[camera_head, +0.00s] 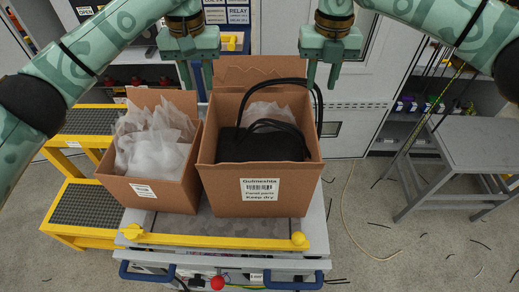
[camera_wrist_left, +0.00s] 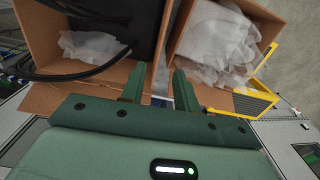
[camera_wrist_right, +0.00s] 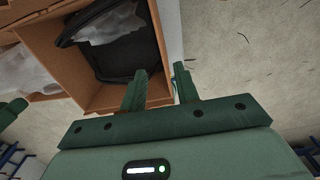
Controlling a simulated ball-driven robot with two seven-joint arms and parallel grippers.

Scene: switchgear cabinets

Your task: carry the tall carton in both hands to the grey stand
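The tall carton (camera_head: 225,175) stands open-topped on a cart top in the middle of the head view, a black bag with looped handles (camera_head: 262,146) and clear wrap inside. Its printed label (camera_head: 262,188) faces me. My left gripper (camera_head: 196,82) is open and empty above the gap between its left wall and a second carton. My right gripper (camera_head: 321,82) is open and empty near its far right corner. The carton also shows in the left wrist view (camera_wrist_left: 50,97) and right wrist view (camera_wrist_right: 151,40). The grey stand (camera_head: 480,142) is at the right, its top bare.
The second carton (camera_head: 150,192), filled with clear wrap, stands close at left. A yellow bar (camera_head: 215,241) runs along the cart's near edge. Yellow steps (camera_head: 85,205) stand left. Cabinets (camera_head: 345,95) line the back. Loose cable pieces lie on the floor between cart and stand.

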